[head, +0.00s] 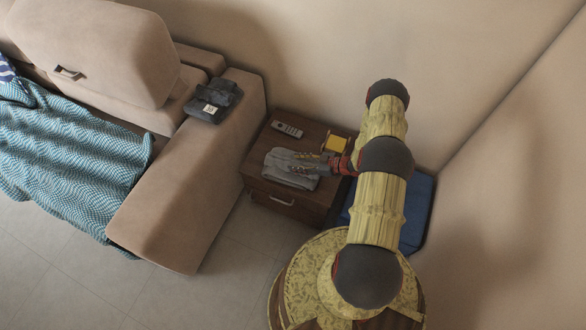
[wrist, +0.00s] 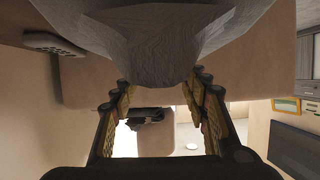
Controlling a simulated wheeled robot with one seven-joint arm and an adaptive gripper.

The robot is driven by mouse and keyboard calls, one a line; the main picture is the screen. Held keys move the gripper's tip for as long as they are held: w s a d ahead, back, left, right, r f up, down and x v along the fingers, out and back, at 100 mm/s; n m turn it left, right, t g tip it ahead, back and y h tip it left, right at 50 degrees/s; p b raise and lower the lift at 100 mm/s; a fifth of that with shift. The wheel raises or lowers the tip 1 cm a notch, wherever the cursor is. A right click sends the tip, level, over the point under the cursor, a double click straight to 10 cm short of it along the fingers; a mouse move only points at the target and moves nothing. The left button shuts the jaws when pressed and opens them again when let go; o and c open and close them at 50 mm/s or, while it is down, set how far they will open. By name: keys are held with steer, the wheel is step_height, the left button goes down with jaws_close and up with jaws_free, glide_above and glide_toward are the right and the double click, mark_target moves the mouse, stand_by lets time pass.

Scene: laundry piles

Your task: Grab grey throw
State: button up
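The grey throw (head: 278,164) lies folded on top of a dark wooden side table (head: 314,124) beside the sofa. In the wrist view the grey throw (wrist: 155,35) fills the top middle, very near the camera. My gripper (head: 293,161) reaches in from the right, over or at the throw. In the wrist view my gripper (wrist: 161,82) has its two fingers spread apart, one on each side of the throw's nearest edge. No cloth is visibly pinched between them. I cannot tell whether the fingers touch the throw.
A remote (head: 287,129) and a yellow item (head: 336,144) sit on the table behind the throw. A beige sofa (head: 185,200) stands close on the left, with a black item (head: 213,101) on its arm and a teal blanket (head: 65,150). A blue object (head: 415,215) stands right of the table.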

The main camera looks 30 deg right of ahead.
steer(key=shift+c, duration=1.2)
jaws_close()
